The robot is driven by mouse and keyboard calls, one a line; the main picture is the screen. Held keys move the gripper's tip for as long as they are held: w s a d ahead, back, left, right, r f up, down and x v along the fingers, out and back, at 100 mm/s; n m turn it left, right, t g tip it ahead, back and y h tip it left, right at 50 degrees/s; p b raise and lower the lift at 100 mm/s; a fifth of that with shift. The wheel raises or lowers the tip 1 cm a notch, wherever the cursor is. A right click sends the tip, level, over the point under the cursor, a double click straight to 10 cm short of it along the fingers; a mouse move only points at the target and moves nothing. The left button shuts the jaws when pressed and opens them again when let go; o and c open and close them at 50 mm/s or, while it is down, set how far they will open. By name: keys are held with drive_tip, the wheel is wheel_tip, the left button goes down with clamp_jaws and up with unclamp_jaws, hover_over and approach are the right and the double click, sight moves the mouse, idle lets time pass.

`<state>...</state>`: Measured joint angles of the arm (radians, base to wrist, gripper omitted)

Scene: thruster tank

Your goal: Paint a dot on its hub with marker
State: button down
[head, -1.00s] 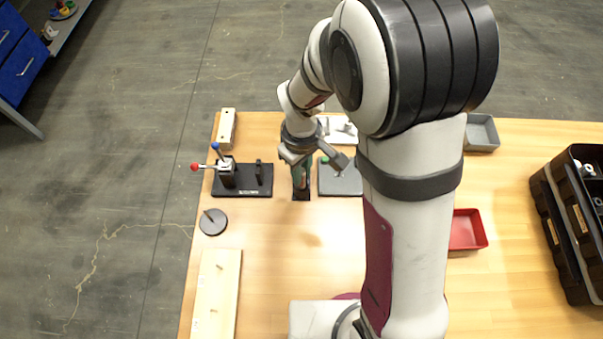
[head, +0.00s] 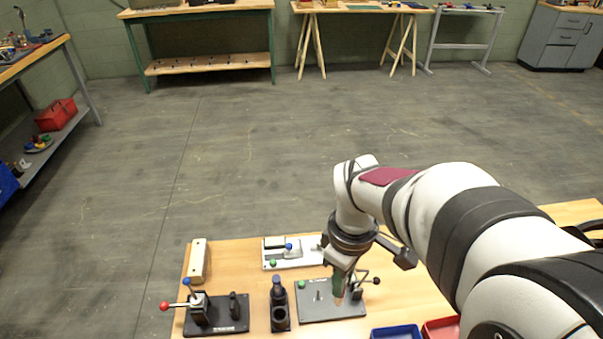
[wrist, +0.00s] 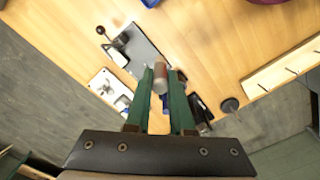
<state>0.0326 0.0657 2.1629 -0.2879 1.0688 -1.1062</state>
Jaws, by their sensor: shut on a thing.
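My gripper (head: 340,290) is shut on a short cylinder, probably the marker, which shows in the wrist view (wrist: 160,74) between the green fingers with a reddish band and a pale end. In the head view its brownish tip (head: 338,301) points down over the grey plate (head: 318,313), apart from the plate as far as I can tell. The plate carries a thin upright pin, a green knob (head: 301,285) and a black-knobbed lever (head: 376,281). I cannot tell which part is the hub. A black holder (head: 281,318) with a blue-topped piece stands left of the plate.
A black fixture (head: 215,315) with red and blue knobs stands at the left. A white fixture (head: 292,252) lies behind the plate, and a pale wooden block (head: 198,260) lies at the back left. Blue (head: 396,332) and red (head: 441,327) bins stand front right.

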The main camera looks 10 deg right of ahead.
drive_tip(key=w+f, duration=0.3)
drive_tip(key=w, duration=0.7)
drive_tip(key=w+f, duration=0.3)
drive_tip(key=w, duration=0.7)
drive_tip(key=shift+w, duration=0.3)
drive_tip(key=shift+a+f, duration=0.1)
drive_tip(key=shift+f, duration=0.65)
idle(1.1)
idle(0.6)
wheel_tip(320, 180, up, 5)
drive_tip(key=shift+r, duration=0.1)
idle(0.4)
